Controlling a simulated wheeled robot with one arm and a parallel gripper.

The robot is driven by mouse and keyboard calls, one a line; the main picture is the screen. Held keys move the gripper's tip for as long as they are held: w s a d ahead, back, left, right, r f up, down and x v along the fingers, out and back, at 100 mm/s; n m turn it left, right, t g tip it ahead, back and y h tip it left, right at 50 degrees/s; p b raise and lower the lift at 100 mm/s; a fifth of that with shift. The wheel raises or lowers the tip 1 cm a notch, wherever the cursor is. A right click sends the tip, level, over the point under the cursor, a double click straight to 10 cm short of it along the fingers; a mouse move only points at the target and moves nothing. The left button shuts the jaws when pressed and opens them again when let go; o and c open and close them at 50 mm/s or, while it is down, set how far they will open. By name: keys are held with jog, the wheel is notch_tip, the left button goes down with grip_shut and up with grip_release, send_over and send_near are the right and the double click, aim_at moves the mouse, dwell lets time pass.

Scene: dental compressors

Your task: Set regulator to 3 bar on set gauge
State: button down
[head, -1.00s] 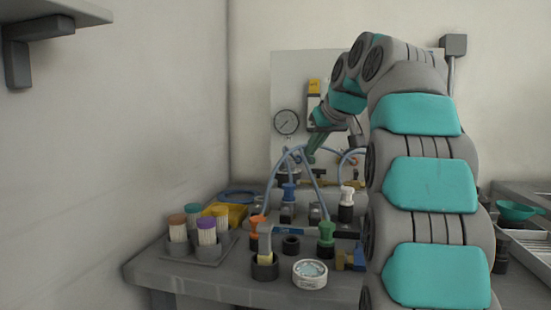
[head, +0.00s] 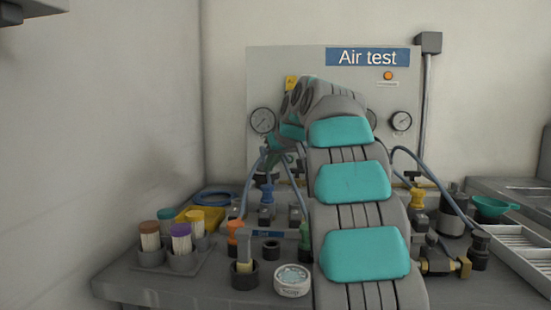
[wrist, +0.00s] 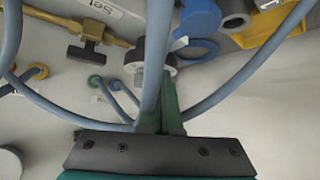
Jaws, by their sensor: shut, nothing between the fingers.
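In the wrist view my gripper (wrist: 166,102) has its two green fingers together with nothing between them. Their tips are close to a dark round knob with a pale rim (wrist: 160,62), possibly the regulator; contact cannot be told. A blue hose crosses in front of it. A label reading "Set" (wrist: 106,6) is partly in view at the top. In the head view a round gauge (head: 262,121) is on the panel's left and another gauge (head: 401,121) on its right. My arm mostly hides a gauge between them. The needle readings are too small to tell.
Blue hoses (wrist: 240,88) loop around my fingers. A brass valve with a dark handle (wrist: 88,42) is nearby. On the bench are brush pots (head: 180,243), a round white tin (head: 292,280) and a yellow tray (head: 187,214). An "Air test" sign (head: 367,57) tops the panel.

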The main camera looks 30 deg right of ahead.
aim_at(261, 168)
jog(key=shift+w+p, duration=0.35)
jog(key=shift+w, duration=1.2)
jog(key=shift+a+r+m+h, duration=0.1)
jog(key=shift+a+m+h, duration=0.05)
jog(key=shift+m+h, duration=0.15)
jog(key=shift+w+a+m+h+p, duration=0.1)
jog(key=shift+a+m+h+p, duration=0.05)
jog(key=shift+m+h+p, duration=0.3)
